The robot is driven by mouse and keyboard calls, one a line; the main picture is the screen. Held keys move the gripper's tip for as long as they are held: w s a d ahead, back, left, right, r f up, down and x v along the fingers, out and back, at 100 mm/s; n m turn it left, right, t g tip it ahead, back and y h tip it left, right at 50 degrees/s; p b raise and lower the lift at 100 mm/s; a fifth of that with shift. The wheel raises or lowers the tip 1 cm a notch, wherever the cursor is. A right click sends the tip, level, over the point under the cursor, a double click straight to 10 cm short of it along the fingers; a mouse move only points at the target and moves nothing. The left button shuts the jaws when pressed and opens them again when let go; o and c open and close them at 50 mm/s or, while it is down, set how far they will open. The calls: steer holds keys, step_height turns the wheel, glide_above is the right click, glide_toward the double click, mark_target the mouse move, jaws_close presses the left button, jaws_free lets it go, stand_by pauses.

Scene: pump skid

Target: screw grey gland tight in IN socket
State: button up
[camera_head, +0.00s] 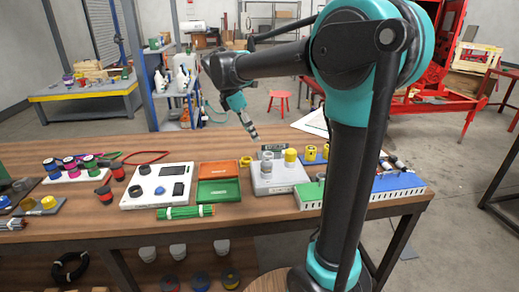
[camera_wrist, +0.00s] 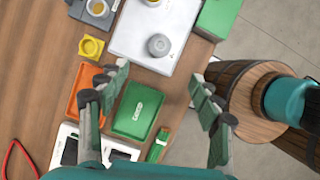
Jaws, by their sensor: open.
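The grey gland (camera_head: 267,160) stands upright on the pale grey box (camera_head: 264,187), on its left part. In the wrist view the grey gland (camera_wrist: 158,45) shows from above as a round grey cap on the box's white top (camera_wrist: 185,22). The IN socket and its lettering cannot be made out; the gland's base hides what is under it. My gripper (camera_head: 255,136) is above and behind the box, clear of the gland. In the wrist view my gripper (camera_wrist: 160,72) is open, its fingers wide apart with nothing between them.
A yellow gland (camera_head: 290,157) stands on the box right of the grey one. A loose yellow piece (camera_head: 246,161) lies behind-left. An orange tray (camera_head: 230,166) and green tray (camera_head: 233,190) lie left. A green block (camera_head: 306,196) is right.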

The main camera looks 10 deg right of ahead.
mark_target(265, 160)
steer(key=x, duration=1.6)
steer(key=shift+f, duration=0.2)
steer(key=shift+c, duration=0.4)
steer(key=c, duration=1.1)
steer(key=m+g, duration=0.1)
steer(key=m, duration=0.2)
steer(key=shift+w+m, duration=0.1)
steer(key=shift+m, duration=0.3)
steer(key=shift+c, duration=0.2)
steer(key=m+g, duration=0.1)
steer(key=m, duration=0.1)
steer(key=m+g, duration=0.1)
steer(key=m, duration=0.2)
steer(key=shift+m+y, duration=0.3)
steer(key=shift+y, duration=0.1)
